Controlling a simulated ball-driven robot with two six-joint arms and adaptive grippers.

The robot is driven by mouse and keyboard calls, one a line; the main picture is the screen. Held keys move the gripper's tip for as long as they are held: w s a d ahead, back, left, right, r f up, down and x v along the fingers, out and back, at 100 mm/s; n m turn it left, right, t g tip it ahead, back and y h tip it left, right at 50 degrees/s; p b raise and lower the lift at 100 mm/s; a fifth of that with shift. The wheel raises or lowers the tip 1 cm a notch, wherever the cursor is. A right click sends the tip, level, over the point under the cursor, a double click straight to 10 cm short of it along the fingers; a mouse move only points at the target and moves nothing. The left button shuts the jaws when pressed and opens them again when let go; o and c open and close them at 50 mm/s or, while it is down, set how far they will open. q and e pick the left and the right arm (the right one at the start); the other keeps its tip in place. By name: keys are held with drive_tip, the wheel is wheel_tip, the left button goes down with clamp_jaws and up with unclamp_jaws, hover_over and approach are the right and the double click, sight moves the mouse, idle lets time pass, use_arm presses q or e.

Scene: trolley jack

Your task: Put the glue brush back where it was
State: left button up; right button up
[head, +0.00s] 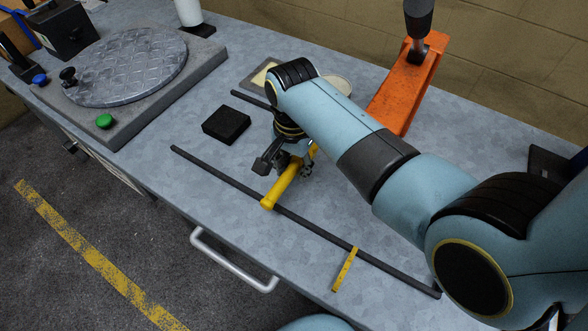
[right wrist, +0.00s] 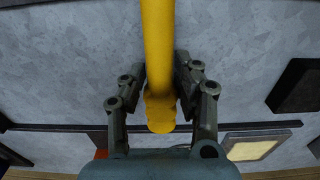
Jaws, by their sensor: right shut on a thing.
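The glue brush shows as a thick yellow handle (head: 283,189) in the head view; its bristle end is hidden by my right gripper and arm. My right gripper (head: 290,165) points down over the bench and is shut on the handle. In the right wrist view the yellow handle (right wrist: 159,60) runs between the two fingers (right wrist: 160,85), its rounded end towards the palm. In the head view the handle crosses over the long dark rod (head: 230,182); I cannot tell how far above the bench it is. My left gripper is not in view.
A black block (head: 226,125) lies left of my right gripper. A pale pad (head: 261,77) and a round pale lid (head: 338,85) lie behind my arm. An orange jack arm (head: 405,88) stands behind right. A yellow strip (head: 345,270) lies near the front edge. The bench's left-middle is clear.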

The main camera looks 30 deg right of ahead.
sight(294, 165)
drive_tip(key=shift+f, duration=1.05)
drive_tip(key=shift+f, duration=0.15)
drive_tip(key=o, duration=1)
wheel_tip(294, 165, up, 12)
drive_tip(key=shift+r+p, duration=0.15)
drive_tip(key=shift+p, duration=0.35)
drive_tip(key=shift+s, duration=0.1)
